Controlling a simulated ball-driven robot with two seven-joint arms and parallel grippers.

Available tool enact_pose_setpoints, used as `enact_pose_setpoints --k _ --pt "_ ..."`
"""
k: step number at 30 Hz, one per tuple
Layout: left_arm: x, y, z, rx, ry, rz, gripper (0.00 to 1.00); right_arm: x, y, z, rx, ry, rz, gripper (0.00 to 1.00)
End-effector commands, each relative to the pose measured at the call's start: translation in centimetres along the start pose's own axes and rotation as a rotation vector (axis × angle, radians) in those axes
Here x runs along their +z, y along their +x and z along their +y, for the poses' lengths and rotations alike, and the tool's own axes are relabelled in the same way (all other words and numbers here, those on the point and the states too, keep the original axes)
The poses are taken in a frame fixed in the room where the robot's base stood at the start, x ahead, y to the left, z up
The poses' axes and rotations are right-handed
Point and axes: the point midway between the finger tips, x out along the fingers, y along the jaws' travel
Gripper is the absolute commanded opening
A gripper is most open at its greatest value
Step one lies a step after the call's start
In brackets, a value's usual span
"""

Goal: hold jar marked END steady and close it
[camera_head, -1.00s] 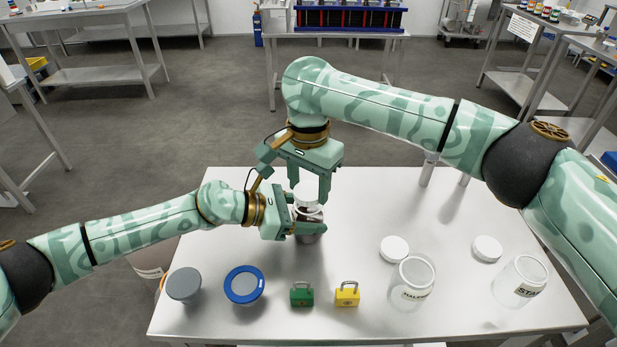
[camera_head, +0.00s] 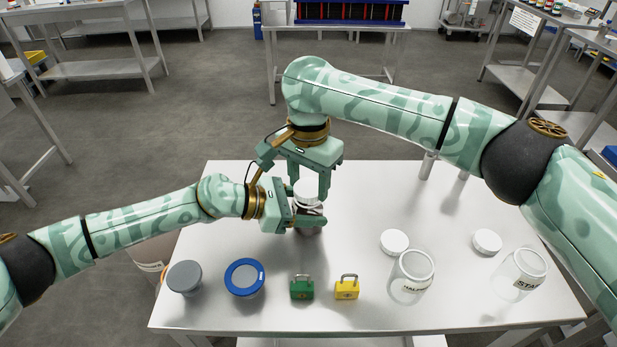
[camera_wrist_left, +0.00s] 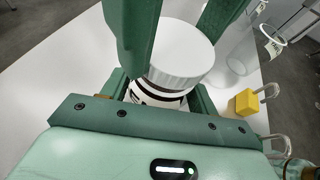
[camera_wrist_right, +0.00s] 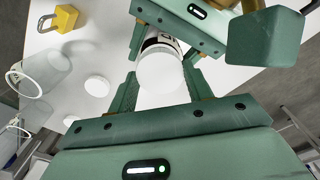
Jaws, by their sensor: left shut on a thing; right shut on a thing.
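The jar marked END (camera_head: 309,230) stands upright on the table, mostly hidden by my grippers; part of its black-and-white label (camera_wrist_left: 158,96) shows in the left wrist view. My left gripper (camera_head: 308,222) is shut around the jar's body from the left. My right gripper (camera_head: 307,194) points down over the jar, shut on a white round lid (camera_wrist_left: 180,55). The lid lies level across the jar's mouth, in line with it. It also shows in the right wrist view (camera_wrist_right: 163,75). I cannot tell whether it is fully seated.
A HALF-labelled jar (camera_head: 411,274) and a START-labelled jar (camera_head: 524,271) stand open at right, with white lids (camera_head: 394,242) (camera_head: 487,241) behind them. Green (camera_head: 302,289) and yellow (camera_head: 347,289) padlocks, a blue-rimmed object (camera_head: 245,278) and a grey-topped one (camera_head: 185,277) line the front.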

Motion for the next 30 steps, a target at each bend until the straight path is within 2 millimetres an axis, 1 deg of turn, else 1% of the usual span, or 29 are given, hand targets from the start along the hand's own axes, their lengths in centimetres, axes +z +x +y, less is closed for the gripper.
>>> enact_pose_setpoints --k 5,6,8,10,11,16,18,19,21,23,29,30 --pt "-0.03 0.00 0.00 0.000 0.000 0.000 0.18 0.01 0.41 0.01 0.001 -0.001 0.000 0.30" --pt "-0.03 0.00 0.00 0.000 0.000 0.000 0.00 0.01 0.42 0.01 0.001 -0.001 0.000 0.30" --pt "-0.03 0.00 0.00 0.000 0.000 0.000 0.00 0.00 0.39 0.00 0.000 0.019 0.001 0.30" --pt "-0.03 0.00 0.00 0.000 0.000 0.001 0.00 -0.01 0.33 -0.02 0.000 0.104 0.001 0.30" --pt "-0.04 0.00 0.00 0.000 0.000 0.001 0.00 -0.02 0.33 -0.01 0.000 0.164 0.002 0.30" --pt "-0.04 0.00 0.00 0.000 0.000 0.001 0.00 0.04 0.24 -0.08 -0.001 0.601 0.006 0.30" --pt "-0.04 0.00 0.00 0.000 0.000 0.001 0.00 0.10 0.26 -0.08 0.000 0.734 0.005 0.30" --pt "-0.04 0.00 0.00 0.000 0.000 0.001 0.00 0.10 0.27 -0.09 0.000 0.773 0.004 0.30" --pt "-0.04 0.01 0.00 0.000 0.000 0.001 0.00 0.07 0.32 -0.06 0.000 0.832 0.002 0.30" --pt "-0.04 0.01 -0.01 0.000 0.000 0.001 0.00 0.11 0.37 -0.07 0.000 0.852 -0.001 0.30" --pt "-0.05 0.02 -0.02 0.000 0.000 0.001 0.00 0.14 0.38 -0.08 0.000 0.852 -0.003 0.30" --pt "-0.05 0.02 -0.02 0.000 0.000 0.001 0.00 0.14 0.38 -0.08 0.000 0.851 -0.003 0.53"
